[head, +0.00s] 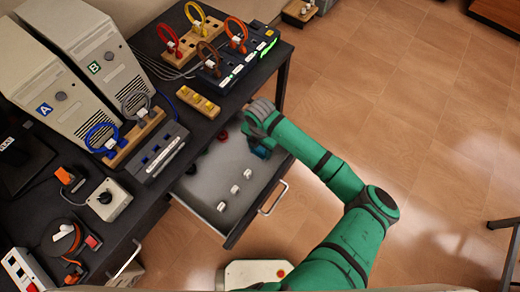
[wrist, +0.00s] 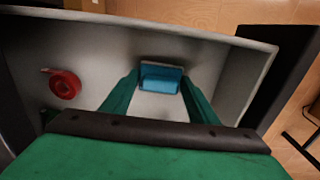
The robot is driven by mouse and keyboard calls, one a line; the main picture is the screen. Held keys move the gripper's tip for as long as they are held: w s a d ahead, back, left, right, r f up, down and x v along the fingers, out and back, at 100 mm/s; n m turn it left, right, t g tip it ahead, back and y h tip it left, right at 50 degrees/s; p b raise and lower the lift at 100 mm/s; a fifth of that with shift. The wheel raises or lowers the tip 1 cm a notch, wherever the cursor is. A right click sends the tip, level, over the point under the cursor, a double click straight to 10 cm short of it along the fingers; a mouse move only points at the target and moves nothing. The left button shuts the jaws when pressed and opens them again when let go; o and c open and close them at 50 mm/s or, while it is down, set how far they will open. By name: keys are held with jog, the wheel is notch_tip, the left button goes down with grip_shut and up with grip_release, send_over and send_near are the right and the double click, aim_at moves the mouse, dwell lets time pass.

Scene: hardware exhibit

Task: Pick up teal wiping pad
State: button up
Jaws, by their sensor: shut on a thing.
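The teal wiping pad (wrist: 161,78) is a small blue-teal block between the two green fingers of my gripper (wrist: 160,88) in the wrist view. My gripper is shut on it, with one finger at each side. The pad is over the floor of an open drawer (wrist: 215,45); I cannot tell whether it touches the drawer floor. In the head view my gripper (head: 262,148) reaches into the right part of the drawer (head: 208,180), and the pad is mostly hidden by my arm.
A red roll (wrist: 65,84) lies in the drawer left of my gripper in the wrist view. Several small white items (head: 234,189) lie in the drawer's front part. The black table (head: 190,103) above holds two computer towers, cables and switch boxes.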

aim_at(260, 149)
jog(key=shift+r, duration=0.5)
notch_tip(260, 149, up, 2)
jog(key=s+d+r, duration=0.1)
jog(key=s+r, duration=0.9)
jog(key=s, duration=0.4)
